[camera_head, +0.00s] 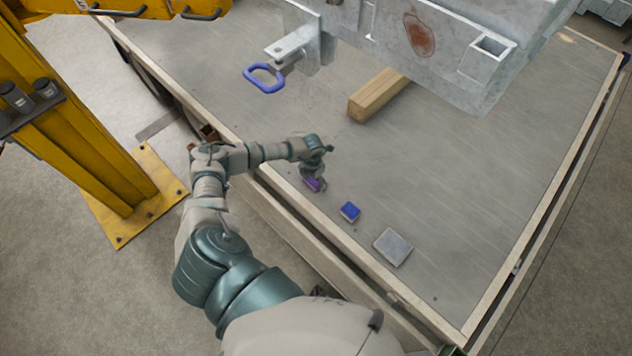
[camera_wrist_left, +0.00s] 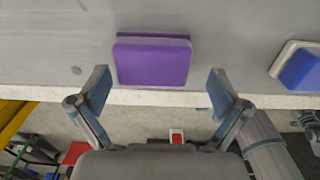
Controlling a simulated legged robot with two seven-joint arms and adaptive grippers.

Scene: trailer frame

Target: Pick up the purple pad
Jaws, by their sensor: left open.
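The purple pad (camera_head: 312,184) lies on the grey trailer bed near its left edge.
A blue pad (camera_head: 349,211) and a flat grey plate (camera_head: 393,247) lie on the bed to the right. A wooden beam (camera_head: 378,95) and a metal frame with a blue handle (camera_head: 264,79) are farther back. A pale edge rail (camera_head: 290,213) borders the bed.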

